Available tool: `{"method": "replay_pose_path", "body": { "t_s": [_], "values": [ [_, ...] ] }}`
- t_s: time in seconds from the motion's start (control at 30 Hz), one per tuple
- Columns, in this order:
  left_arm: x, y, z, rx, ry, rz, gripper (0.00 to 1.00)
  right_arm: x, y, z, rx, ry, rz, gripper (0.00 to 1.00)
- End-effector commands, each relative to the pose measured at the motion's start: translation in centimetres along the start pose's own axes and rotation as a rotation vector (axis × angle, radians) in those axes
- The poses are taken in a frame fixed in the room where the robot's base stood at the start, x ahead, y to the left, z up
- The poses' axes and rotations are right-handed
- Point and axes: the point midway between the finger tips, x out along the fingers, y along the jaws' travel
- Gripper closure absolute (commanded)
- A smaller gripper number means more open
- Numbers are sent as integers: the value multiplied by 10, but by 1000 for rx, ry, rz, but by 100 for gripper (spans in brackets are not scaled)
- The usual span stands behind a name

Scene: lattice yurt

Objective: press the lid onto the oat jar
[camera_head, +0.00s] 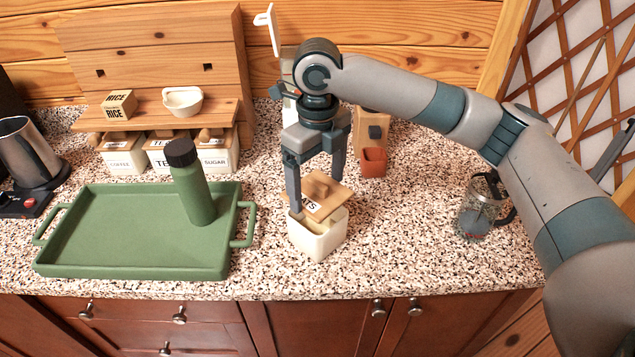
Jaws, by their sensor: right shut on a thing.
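The oat jar (318,243) is a small white square container on the speckled counter, near the middle of the head view. Its lid (326,204) is a square wooden plate with a knob and a white label of which "TS" shows. The lid sits tilted over the jar's mouth, and part of the opening shows below it. My right gripper (317,192) points down from above, shut on the lid with one finger on either side. Exactly where the fingers touch the lid is hard to tell. My left gripper is not in view.
A green tray (110,262) with a green bottle (194,190) stands left of the jar. Labelled canisters (124,157) line the back left.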

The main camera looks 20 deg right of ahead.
Motion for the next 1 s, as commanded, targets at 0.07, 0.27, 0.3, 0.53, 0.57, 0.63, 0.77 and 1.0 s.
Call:
{"method": "replay_pose_path", "body": {
  "t_s": [0.07, 0.27, 0.3, 0.53, 0.57, 0.63, 0.77, 1.0],
  "values": [
    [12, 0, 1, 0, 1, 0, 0, 10, 0, 0, 0, 0, 0, 37],
    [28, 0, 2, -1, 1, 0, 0, 24, 0, 0, 0, 0, 0, 37],
    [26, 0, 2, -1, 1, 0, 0, 24, 0, 0, 0, 1, 0, 37],
    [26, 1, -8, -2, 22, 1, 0, 38, 0, 0, 0, 1, 0, 37],
    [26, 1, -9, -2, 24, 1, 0, 39, 0, 0, 0, 1, 0, 37],
    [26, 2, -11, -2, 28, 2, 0, 41, 0, 0, 0, 1, 0, 37],
    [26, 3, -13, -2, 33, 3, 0, 43, 0, 0, 0, 0, 0, 37],
    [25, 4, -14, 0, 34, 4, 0, 43, 0, 0, 0, 0, 0, 37]
  ]
}}
